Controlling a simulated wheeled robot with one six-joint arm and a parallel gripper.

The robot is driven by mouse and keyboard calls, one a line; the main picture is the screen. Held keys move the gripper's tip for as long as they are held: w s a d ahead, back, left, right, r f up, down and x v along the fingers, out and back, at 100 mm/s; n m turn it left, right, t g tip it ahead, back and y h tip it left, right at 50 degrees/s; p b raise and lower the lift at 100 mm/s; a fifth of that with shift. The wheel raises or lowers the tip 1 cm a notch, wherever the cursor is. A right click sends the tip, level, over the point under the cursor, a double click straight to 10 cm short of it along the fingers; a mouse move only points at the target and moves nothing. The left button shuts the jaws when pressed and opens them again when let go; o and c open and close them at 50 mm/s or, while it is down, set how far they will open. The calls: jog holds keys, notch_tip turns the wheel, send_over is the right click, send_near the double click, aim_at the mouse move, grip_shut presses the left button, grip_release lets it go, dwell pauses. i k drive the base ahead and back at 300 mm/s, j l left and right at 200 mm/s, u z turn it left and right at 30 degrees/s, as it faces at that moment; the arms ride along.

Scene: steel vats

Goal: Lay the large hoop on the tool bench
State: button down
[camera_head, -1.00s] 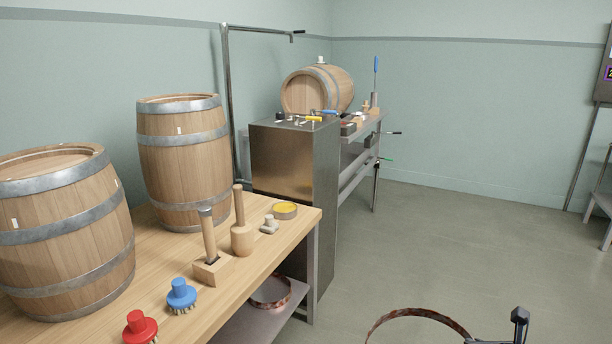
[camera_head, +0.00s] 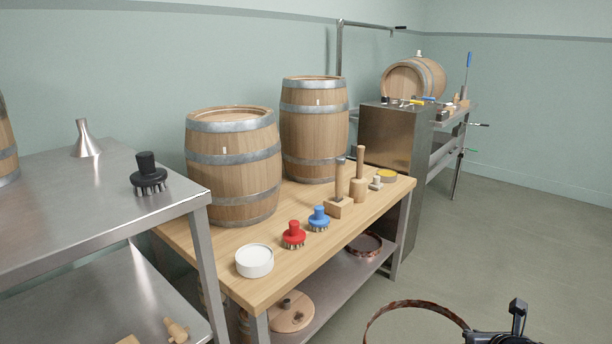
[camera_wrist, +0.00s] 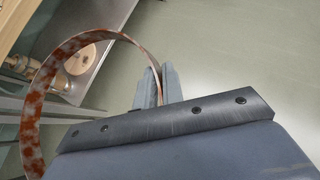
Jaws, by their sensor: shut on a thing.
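The large hoop (camera_head: 412,303) is a thin, rust-brown metal band at the bottom of the head view, its lower part cut off by the frame edge. My gripper (camera_wrist: 157,88) is shut on its band in the wrist view, where the rust-stained hoop (camera_wrist: 32,105) arcs up and to the left. In the head view only part of my dark gripper shows at the bottom right, beside the hoop. The hoop is held over the floor, in front of the wooden-topped bench (camera_head: 285,277). I cannot tell for certain whether this bench is the tool bench.
The bench bears two barrels (camera_head: 232,165), a white tub (camera_head: 254,261), red and blue brushes and mallets. A smaller hoop (camera_head: 366,244) and a round lid (camera_head: 291,312) lie on its shelf. A steel table (camera_head: 95,215) stands left. Floor at right is clear.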

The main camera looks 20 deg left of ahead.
aim_at(20, 217)
jog(key=k+u, duration=0.1)
jog(key=u, duration=0.3)
jog(key=k+u, duration=0.1)
jog(key=u, duration=0.25)
jog(key=j+u, duration=0.1)
jog(key=u, duration=0.3)
jog(key=k+j+u, duration=0.1)
jog(key=u, duration=0.25)
